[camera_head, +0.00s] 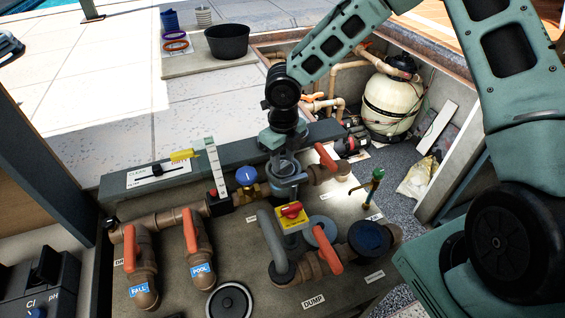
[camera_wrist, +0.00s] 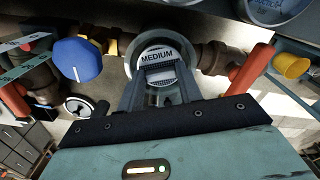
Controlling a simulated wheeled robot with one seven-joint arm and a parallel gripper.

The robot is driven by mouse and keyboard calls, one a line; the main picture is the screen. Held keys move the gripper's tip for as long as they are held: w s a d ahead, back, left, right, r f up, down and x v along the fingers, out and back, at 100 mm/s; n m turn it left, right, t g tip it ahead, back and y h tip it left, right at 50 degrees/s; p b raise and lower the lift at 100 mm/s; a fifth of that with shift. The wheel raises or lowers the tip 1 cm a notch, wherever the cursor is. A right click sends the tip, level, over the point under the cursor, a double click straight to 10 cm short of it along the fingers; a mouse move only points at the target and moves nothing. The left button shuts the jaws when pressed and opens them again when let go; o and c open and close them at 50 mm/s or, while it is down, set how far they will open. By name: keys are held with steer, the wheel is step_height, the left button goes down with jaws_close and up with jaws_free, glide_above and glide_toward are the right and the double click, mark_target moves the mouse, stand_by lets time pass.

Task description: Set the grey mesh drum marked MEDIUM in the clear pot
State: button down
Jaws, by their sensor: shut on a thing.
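The grey mesh drum (camera_wrist: 157,74) shows in the wrist view with its round white MEDIUM label facing the camera. My gripper (camera_wrist: 160,88) is shut on it, one finger on each side. The clear pot (camera_wrist: 132,64) shows as a round rim around the drum, in line with the brown pipes. In the head view my gripper (camera_head: 284,148) points down over the clear pot (camera_head: 286,186), which stands in a grey-blue collar at the back of the pipework. The drum looks lined up with the pot's mouth. How deep it sits is hidden by my gripper and the pot wall.
A yellow box with a red knob (camera_head: 291,213) is in front. A cream tank (camera_head: 390,105) stands at back right.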

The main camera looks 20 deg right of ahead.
steer(key=shift+f, duration=1.15)
steer(key=c, duration=1.2)
jaws_free()
steer(key=shift+f, duration=0.1)
steer(key=shift+c, duration=0.2)
